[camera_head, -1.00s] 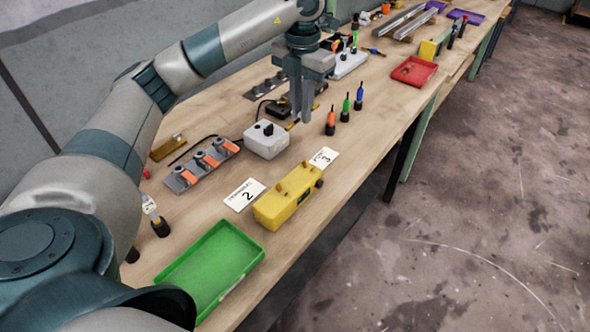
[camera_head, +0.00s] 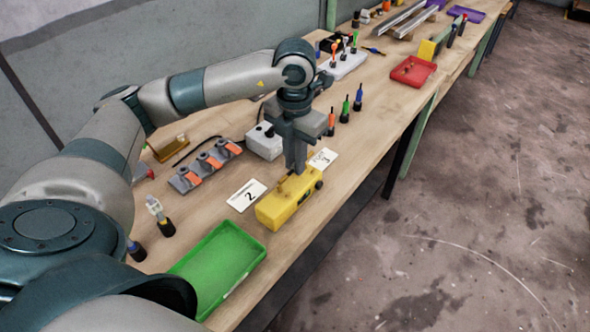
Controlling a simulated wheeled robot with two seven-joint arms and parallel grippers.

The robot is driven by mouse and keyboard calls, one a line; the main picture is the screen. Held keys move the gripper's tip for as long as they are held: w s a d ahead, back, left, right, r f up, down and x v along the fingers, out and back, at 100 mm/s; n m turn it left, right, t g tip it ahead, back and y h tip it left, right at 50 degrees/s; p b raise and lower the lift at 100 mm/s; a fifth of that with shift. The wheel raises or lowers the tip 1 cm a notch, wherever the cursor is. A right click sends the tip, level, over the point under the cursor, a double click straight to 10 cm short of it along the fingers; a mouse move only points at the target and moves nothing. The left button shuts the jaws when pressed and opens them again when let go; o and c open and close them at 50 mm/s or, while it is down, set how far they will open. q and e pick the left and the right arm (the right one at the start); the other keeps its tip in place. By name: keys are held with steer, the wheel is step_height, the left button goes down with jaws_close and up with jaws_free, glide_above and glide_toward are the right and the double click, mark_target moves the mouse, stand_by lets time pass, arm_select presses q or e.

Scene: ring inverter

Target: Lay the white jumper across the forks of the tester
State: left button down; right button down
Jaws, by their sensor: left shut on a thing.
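The yellow tester (camera_head: 283,207) stands near the table's front edge, with small brown forks on its top. My left gripper (camera_head: 296,172) points down right over the tester, its fingertips close to the forks and hiding some of them. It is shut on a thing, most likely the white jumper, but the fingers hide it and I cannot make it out. I cannot tell whether it touches the forks. My right gripper is not in view.
A green tray (camera_head: 222,262) lies left of the tester. Label cards 2 (camera_head: 246,195) and 3 (camera_head: 322,159) lie beside it. A white box (camera_head: 262,143) and a grey rack with orange clips (camera_head: 206,166) stand behind. Coloured screwdrivers (camera_head: 345,108) stand upright further along.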

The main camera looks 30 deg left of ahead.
arm_select(q)
steer(key=shift+f, duration=0.1)
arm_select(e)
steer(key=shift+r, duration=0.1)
